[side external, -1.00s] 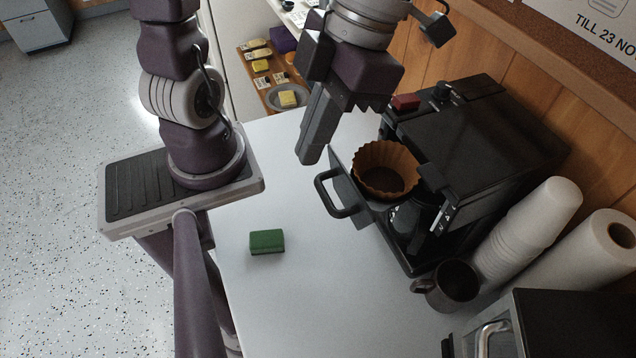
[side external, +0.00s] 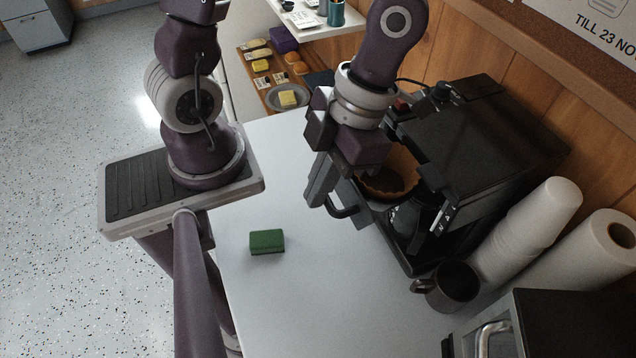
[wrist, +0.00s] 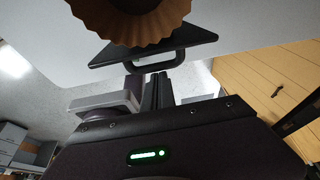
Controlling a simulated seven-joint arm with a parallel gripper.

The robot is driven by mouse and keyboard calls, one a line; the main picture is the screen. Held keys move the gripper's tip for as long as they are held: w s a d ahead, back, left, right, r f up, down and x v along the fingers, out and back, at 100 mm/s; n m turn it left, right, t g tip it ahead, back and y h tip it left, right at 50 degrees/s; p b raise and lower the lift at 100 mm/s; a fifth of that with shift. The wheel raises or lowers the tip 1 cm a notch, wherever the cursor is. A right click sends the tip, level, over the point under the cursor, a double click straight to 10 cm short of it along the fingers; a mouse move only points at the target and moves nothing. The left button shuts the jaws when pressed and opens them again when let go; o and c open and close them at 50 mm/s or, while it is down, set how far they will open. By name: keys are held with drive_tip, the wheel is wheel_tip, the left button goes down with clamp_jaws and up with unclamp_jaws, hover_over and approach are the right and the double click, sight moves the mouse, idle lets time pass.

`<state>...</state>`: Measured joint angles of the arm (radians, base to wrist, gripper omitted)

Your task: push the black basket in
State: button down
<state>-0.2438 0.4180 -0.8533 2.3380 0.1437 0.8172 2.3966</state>
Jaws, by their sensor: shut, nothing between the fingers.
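The black basket, its front and looped handle (side external: 346,212) facing left, sticks out of the black coffee machine (side external: 490,130). A brown fluted paper filter (side external: 392,188) sits in it, partly hidden by my wrist. My gripper (side external: 317,203) is shut and empty, pointing down just left of the handle; I cannot tell whether it touches. In the wrist view the basket's black front (wrist: 190,44) and handle lie just beyond my shut fingers (wrist: 157,90), with the filter (wrist: 130,14) behind. A dark carafe (side external: 412,218) stands in the machine below the basket.
A dark mug (side external: 452,286), stacked white cups (side external: 528,232) and a paper roll (side external: 592,262) stand right of the machine. A green sponge (side external: 267,241) lies on the white counter (side external: 300,300). The counter around the sponge is clear.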

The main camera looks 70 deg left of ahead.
drive_tip(key=w, duration=1.2)
drive_tip(key=shift+s, duration=0.1)
